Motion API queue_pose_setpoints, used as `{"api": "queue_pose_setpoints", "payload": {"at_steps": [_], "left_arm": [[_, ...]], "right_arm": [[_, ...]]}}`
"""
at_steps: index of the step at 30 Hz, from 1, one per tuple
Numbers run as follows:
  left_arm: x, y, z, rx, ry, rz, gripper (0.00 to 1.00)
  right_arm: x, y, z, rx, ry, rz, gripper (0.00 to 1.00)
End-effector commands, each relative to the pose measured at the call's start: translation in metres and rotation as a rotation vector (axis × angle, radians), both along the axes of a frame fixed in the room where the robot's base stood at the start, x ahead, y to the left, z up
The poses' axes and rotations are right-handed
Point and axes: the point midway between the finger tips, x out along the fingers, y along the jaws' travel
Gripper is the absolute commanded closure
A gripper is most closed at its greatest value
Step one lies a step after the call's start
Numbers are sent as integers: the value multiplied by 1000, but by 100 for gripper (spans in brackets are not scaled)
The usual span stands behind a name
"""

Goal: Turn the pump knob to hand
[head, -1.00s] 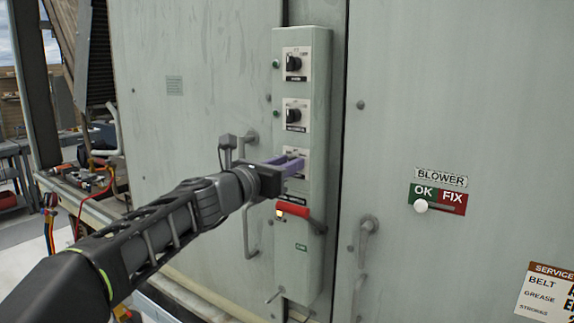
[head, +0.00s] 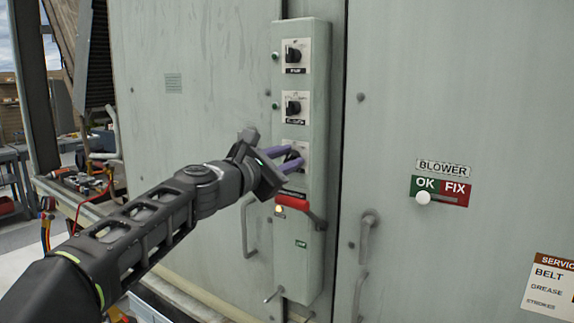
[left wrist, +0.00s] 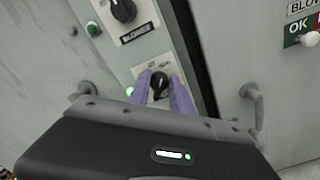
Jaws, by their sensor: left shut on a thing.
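The control box (head: 316,70) is a tall narrow grey-green panel with three black rotary knobs in a column, each on a white plate. My left gripper (head: 293,153) is at the lowest knob; its purple fingers are shut on that knob. In the left wrist view, the black lowest knob (left wrist: 159,86) sits between the two purple fingers (left wrist: 163,92) on its white plate. The plate's lettering is too blurred to read, so I cannot tell which knob is the pump's. The top knob (head: 293,55) and the middle knob (head: 293,107) are untouched. My right gripper is out of view.
A red lever handle (head: 304,214) sits just below the lowest knob. Grey door handles (head: 366,238) flank the box. A BLOWER sign (head: 442,168) with a white OK/FIX slider (head: 423,198) is at right. A cluttered bench (head: 75,183) stands at left.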

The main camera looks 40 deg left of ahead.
Motion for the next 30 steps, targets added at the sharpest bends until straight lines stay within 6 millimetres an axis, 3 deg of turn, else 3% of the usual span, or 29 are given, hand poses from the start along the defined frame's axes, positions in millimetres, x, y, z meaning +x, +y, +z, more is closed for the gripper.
{"api": "queue_pose_setpoints", "payload": {"at_steps": [10,25,26,30], "left_arm": [[0,-1,-1,172,2,0,100],[0,-1,-1,200,4,0,100],[0,-1,-1,199,4,0,73],[0,-1,-1,199,4,0,61]], "right_arm": [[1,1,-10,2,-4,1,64],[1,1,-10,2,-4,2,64],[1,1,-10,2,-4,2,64],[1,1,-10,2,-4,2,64]]}}
